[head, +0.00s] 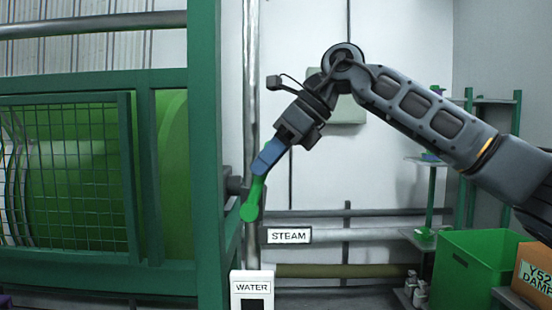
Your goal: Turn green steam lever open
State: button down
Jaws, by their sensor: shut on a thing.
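The green steam lever (251,203) is mounted on the steel vertical pipe, just left of the white STEAM label (289,236). It tilts up and slightly to the right from its rounded lower end. My gripper (264,163) reaches down from the upper right, and its blue fingers are shut on the lever's upper end. The fingers hide the lever's tip.
A green frame with a mesh guard (65,170) around a green drum stands close on the left. A white WATER box (252,289) is below the lever. Horizontal pipes (355,235) run behind. A green bin (470,268) and an orange box (535,272) stand at lower right.

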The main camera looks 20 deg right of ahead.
jog(key=shift+w+a+r, duration=0.1)
jog(key=shift+a+r, duration=0.05)
jog(key=shift+a, duration=0.15)
dwell(0.4)
jog(key=c, duration=1)
grip_release()
jog(key=shift+o, duration=0.2)
jog(key=b+v, duration=0.1)
jog(key=v, duration=0.6)
jog(key=shift+r, duration=0.35)
jog(key=shift+c, duration=0.2)
